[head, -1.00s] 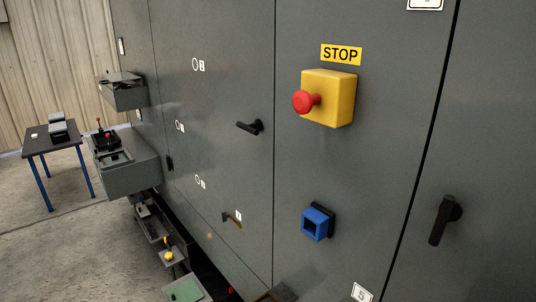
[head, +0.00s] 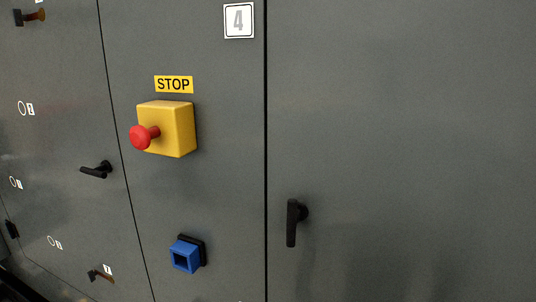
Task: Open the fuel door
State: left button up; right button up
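A grey cabinet wall fills the head view. A large plain door panel (head: 400,120) on the right has a black lever handle (head: 292,222) near its left edge, hanging downward. The panel lies flush with its neighbour along a dark seam. Another black handle (head: 96,170), pointing left, is on the panel at left. No visible label says which panel is the fuel door. Neither of my grippers is in view.
A yellow box (head: 178,128) with a red button (head: 140,138) sticks out below a STOP sign (head: 173,84). A blue square socket (head: 184,257) protrudes beneath it. The right panel is otherwise bare.

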aim_at(98, 172)
jog(key=u, duration=1.35)
